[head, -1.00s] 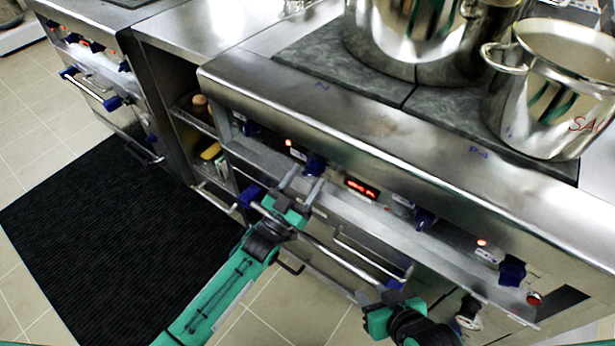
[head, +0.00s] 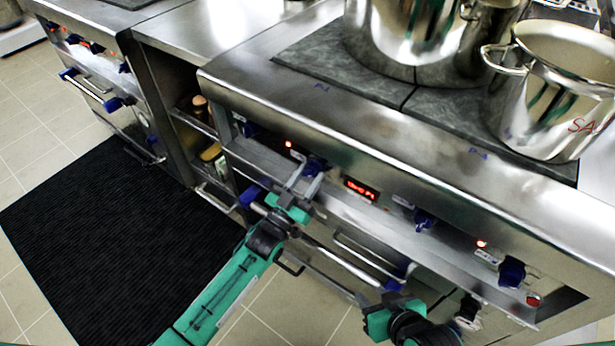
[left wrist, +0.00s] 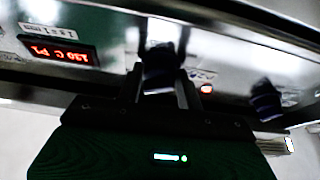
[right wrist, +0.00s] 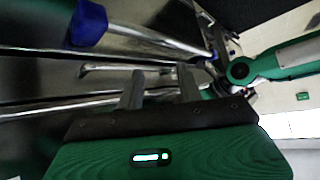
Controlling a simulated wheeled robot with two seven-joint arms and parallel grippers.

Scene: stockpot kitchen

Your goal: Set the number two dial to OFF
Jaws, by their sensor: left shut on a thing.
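Several blue dials run along the stove's front panel. The second from the left (head: 313,166), which I take as number two, sits between a red light and the red display. My left gripper (head: 301,176) is shut on it. In the left wrist view the dial (left wrist: 162,68) stands between the two fingers (left wrist: 160,85); its pointer and OFF mark are not readable. My right gripper (right wrist: 160,82) is open and empty, near the oven handle bar; its green body shows low in the head view.
Other dials are the far-left one (head: 246,127), one right of the display (head: 425,220) and one at far right (head: 512,271). Below are the oven handle bar (head: 345,260) and its blue end mounts. Steel pots (head: 555,90) stand on the stove top.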

